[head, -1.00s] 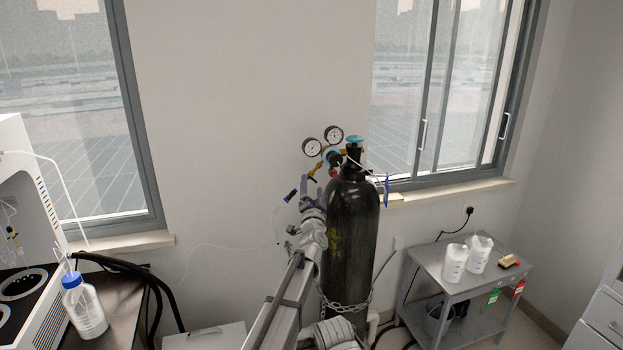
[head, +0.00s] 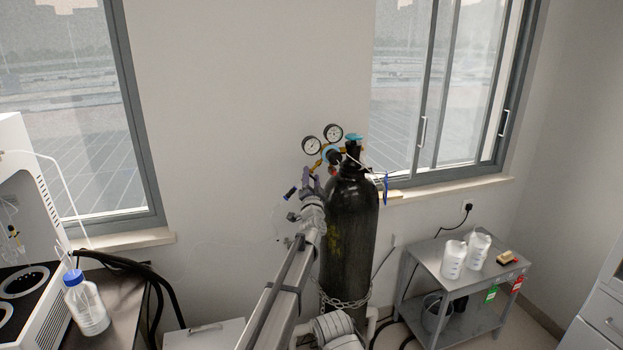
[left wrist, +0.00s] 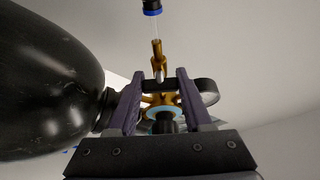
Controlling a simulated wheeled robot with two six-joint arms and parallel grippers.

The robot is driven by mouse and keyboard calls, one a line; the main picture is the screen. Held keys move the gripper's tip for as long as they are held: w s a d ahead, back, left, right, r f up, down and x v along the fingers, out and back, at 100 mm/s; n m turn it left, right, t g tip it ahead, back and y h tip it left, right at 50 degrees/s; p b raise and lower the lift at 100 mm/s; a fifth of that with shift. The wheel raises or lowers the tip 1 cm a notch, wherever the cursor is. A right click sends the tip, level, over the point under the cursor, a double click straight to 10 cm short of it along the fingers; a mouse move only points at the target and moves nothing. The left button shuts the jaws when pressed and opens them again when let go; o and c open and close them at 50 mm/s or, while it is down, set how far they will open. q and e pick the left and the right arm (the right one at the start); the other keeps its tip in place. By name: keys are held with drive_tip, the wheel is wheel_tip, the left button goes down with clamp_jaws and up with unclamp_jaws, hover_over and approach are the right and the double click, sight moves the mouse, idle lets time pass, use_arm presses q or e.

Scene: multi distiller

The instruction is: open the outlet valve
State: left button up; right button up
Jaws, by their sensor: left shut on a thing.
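The outlet valve is on the brass regulator (head: 318,162), which has two round gauges (head: 322,140) and sits beside the neck of the black gas cylinder (head: 350,225). My left gripper (head: 311,176) is at the lower left of the regulator, and its fingers hide most of the outlet side. In the left wrist view, the purple fingers (left wrist: 160,80) stand on either side of the brass outlet valve (left wrist: 158,66), shut on it. A light blue ring (left wrist: 163,113) lies behind, nearer the palm. The contact itself is small and hard to see. My right gripper is out of view.
The cylinder stands close to the right of my left arm, with a chain (head: 345,303) around it. A grey cart (head: 455,275) with white bottles is at the right. A bench with a blue-capped bottle (head: 86,305) is at the left. Wall and windows are behind.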

use_arm(q)
clamp_jaws()
drive_tip(key=n, duration=0.1)
drive_tip(key=n+y+b, duration=0.1)
drive_tip(key=n, duration=0.1)
drive_tip(key=shift+w+d+f, duration=0.1)
drive_tip(key=shift+f, duration=0.15)
drive_tip(key=n, duration=0.1)
drive_tip(key=n+y+b, duration=0.1)
drive_tip(key=n, duration=0.1)
drive_tip(key=shift+r+t+y, duration=0.15)
drive_tip(key=shift+t+y, duration=0.15)
drive_tip(key=shift+t, duration=0.1)
drive_tip(key=shift+r+n+y, duration=0.1)
drive_tip(key=shift+n+y, duration=0.3)
drive_tip(key=shift+n, duration=0.6)
drive_tip(key=o, duration=0.8)
unclamp_jaws()
drive_tip(key=b+v, duration=0.3)
drive_tip(key=v, duration=0.5)
